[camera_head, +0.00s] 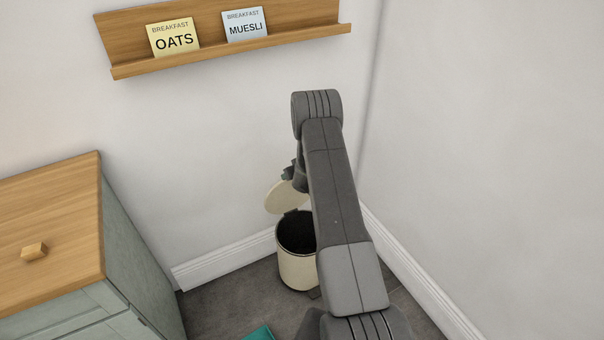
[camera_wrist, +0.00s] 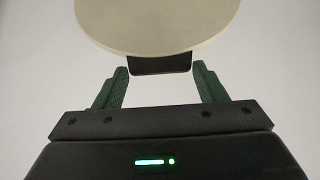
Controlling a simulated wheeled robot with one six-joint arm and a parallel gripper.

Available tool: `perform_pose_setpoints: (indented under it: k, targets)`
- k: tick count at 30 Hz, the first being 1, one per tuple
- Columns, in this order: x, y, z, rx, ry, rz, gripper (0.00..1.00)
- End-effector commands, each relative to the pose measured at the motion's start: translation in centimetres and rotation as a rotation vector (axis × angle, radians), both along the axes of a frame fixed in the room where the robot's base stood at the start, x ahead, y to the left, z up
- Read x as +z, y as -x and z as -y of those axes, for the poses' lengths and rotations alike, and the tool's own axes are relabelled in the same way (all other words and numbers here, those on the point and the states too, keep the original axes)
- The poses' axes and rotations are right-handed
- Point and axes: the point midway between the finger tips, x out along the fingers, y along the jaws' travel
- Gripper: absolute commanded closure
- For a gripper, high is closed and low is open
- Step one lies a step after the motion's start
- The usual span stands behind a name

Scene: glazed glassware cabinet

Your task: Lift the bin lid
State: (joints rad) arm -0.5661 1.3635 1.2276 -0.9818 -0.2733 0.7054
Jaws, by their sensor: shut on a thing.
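The cream bin (camera_head: 298,272) stands on the floor in the corner, its dark inside showing. Its round cream lid (camera_head: 284,197) is raised and tilted up above the bin's back left, so the bin is open. In the wrist view the lid (camera_wrist: 160,22) fills the top of the picture, with a dark tab (camera_wrist: 160,66) at its edge. In the head view my arm hides most of my gripper and the right side of the bin.
A wooden-topped cabinet (camera_head: 60,215) with a small wooden block (camera_head: 34,251) on top stands at the left. A wall shelf (camera_head: 230,52) above holds an oats card (camera_head: 173,38) and a muesli card (camera_head: 245,25). Walls close in behind and right. A teal item (camera_head: 259,334) lies at the bottom edge.

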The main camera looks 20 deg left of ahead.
Motion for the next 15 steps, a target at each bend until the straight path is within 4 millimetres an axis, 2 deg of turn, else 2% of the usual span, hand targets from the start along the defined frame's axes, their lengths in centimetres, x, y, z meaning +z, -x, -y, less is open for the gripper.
perform_pose_setpoints:
  k: [1, 6, 15]
  targets:
    - [0.5, -0.2, -0.5, 0.001, 0.002, -0.001, 0.76]
    - [0.5, -0.9, -1.8, 0.003, 0.001, -0.001, 0.77]
    - [0.2, -1.6, -2.9, 0.002, 0.001, -0.002, 0.77]
